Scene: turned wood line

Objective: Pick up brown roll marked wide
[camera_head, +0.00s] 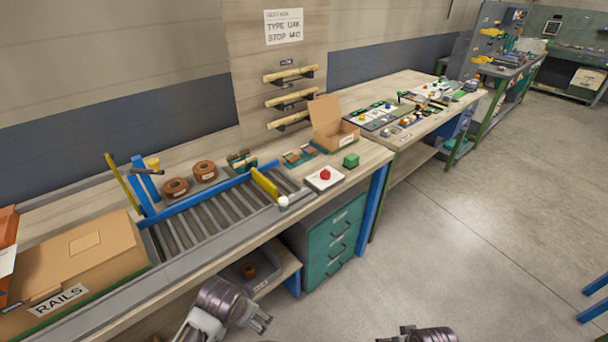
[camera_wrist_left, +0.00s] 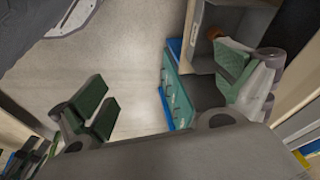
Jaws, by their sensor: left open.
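Two brown rolls stand side by side on the bench behind the roller track: one on the left (camera_head: 175,187) and one on the right (camera_head: 204,171). Each has a small pale label, too small to read. Another brown roll (camera_head: 248,270) lies in a grey bin (camera_head: 267,277) on the shelf below. My left gripper (camera_head: 264,321) is open and empty, in front of the bench and lower than its top, apart from the rolls. Its spread green pads show in the left wrist view (camera_wrist_left: 168,88). My right gripper (camera_head: 408,332) is only partly in view at the bottom edge.
A roller track (camera_head: 210,215) with a blue rail runs along the bench front. A cardboard box marked RAILS (camera_head: 75,262) stands left. Teal drawers (camera_head: 333,238) stand below.

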